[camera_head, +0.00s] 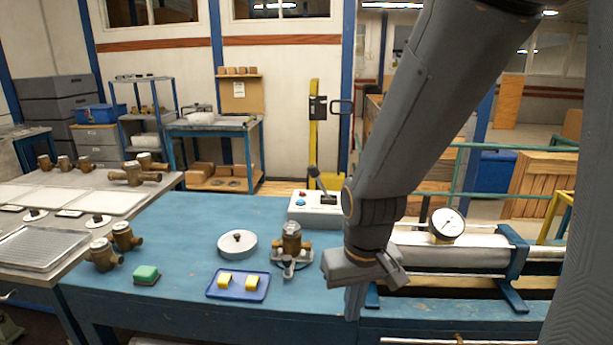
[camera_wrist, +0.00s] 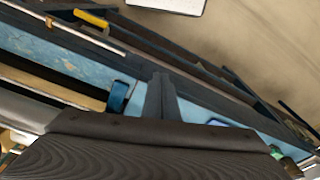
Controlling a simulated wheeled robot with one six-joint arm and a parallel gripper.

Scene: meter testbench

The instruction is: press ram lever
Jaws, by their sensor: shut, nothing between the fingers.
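A lever with a dark knob (camera_head: 313,172) stands tilted on a white control box (camera_head: 304,211) at the back of the blue bench, and I take it to be the ram lever. The box also carries a red and a blue button. My gripper (camera_head: 353,312) hangs at the front edge of the bench, to the right of and nearer than the box, and well apart from the lever. Its fingers are together and empty, as the wrist view (camera_wrist: 161,90) also shows. My arm covers the right edge of the box. The lever does not show in the wrist view.
The blue bench (camera_head: 180,235) holds a brass meter (camera_head: 291,238), a round white lid (camera_head: 237,245), a blue tray (camera_head: 259,291) with yellow blocks and a green sponge (camera_head: 146,273). A cylinder with a gauge (camera_head: 447,224) lies right of my gripper. The back left bench area is clear.

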